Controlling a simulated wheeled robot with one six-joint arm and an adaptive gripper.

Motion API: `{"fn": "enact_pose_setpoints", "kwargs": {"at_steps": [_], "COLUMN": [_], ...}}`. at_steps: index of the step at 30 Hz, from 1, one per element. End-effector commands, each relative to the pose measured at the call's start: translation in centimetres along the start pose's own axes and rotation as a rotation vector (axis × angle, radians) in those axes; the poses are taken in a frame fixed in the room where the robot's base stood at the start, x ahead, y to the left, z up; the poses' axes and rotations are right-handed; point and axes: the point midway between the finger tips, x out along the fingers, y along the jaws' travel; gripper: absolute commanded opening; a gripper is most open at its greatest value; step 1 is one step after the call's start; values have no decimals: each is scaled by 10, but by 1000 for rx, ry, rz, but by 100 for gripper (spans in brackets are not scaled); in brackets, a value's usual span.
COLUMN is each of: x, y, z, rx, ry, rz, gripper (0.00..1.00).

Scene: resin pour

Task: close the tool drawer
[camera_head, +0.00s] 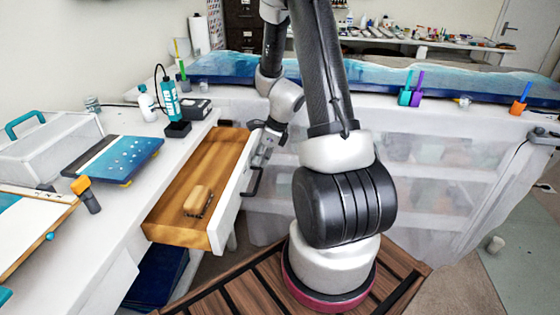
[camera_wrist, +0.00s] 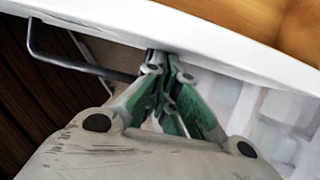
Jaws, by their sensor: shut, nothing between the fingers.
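The tool drawer (camera_head: 213,165) stands pulled open from the white workbench, with its wooden inside showing and its white front facing right. A wooden brush (camera_head: 198,201) lies in it. The dark bar handle (camera_head: 254,180) is on the drawer front; it also shows at the left of the wrist view (camera_wrist: 75,68). My gripper (camera_wrist: 168,62) is shut and empty, its fingertips at the white drawer front (camera_wrist: 225,48), just beside one end of the handle. I cannot tell whether the fingertips touch the front. In the head view my arm partly hides the gripper.
A long blue resin slab (camera_head: 235,66) lies on the back bench. Wooden decking (camera_head: 230,297) is below the drawer.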

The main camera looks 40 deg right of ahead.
Motion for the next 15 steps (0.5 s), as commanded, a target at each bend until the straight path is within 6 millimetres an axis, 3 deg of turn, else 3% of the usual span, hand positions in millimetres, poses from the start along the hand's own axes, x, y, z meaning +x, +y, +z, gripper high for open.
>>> {"fn": "enact_pose_setpoints", "kwargs": {"at_steps": [6, 15], "x": [24, 51], "y": [1, 1], "z": [59, 126], "rx": [-7, -5], "ry": [-1, 0], "rz": [1, 1], "gripper": [0, 0]}}
